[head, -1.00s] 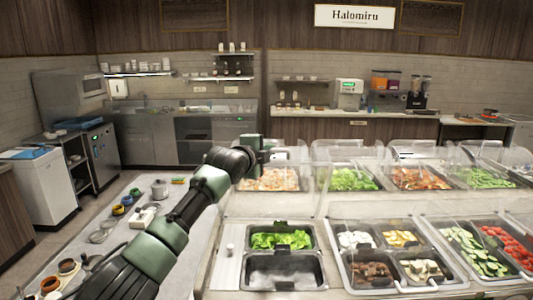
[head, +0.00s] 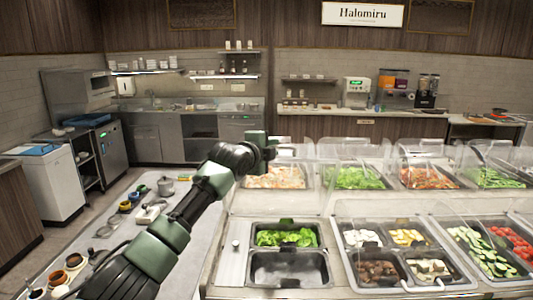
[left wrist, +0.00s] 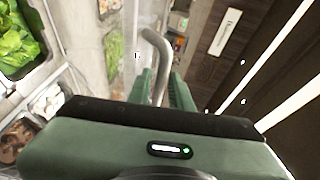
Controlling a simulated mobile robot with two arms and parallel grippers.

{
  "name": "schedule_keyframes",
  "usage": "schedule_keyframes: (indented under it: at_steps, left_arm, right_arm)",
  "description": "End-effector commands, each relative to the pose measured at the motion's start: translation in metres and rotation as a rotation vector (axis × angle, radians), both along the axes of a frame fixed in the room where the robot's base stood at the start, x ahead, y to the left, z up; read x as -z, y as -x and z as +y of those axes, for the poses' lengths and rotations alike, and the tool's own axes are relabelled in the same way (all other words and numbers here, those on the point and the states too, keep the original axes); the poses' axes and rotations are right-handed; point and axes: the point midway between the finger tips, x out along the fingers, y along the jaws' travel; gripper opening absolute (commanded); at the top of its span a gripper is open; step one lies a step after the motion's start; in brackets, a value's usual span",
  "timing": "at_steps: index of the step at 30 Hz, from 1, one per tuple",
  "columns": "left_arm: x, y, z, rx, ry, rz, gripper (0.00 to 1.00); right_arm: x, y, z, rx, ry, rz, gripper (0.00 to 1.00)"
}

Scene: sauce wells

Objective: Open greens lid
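The greens (head: 286,238) lie in a black-rimmed pan at the front left of the counter; leaves also show in the left wrist view (left wrist: 18,45). My left gripper (head: 268,150) is above and behind this pan in the head view. In the left wrist view its green fingers (left wrist: 160,85) are close together on either side of a bent grey metal handle (left wrist: 157,50). The gripper appears shut on that handle. The clear lid is hard to make out, so I cannot tell its exact angle. My right gripper is not in view.
An empty metal pan (head: 288,270) sits in front of the greens. Pans of toppings stand to the right, such as cucumber (head: 482,250). Clear guards (head: 355,150) stand along the back row. Cups and jars (head: 135,197) are on the left counter.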

Motion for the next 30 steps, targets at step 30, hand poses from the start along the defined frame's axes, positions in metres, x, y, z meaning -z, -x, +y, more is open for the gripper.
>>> schedule_keyframes:
  at_steps: [30]
  left_arm:
    - [-0.011,0.06,0.025,-0.001,-0.003,0.0,0.21]
  right_arm:
    - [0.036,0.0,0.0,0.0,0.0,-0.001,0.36]
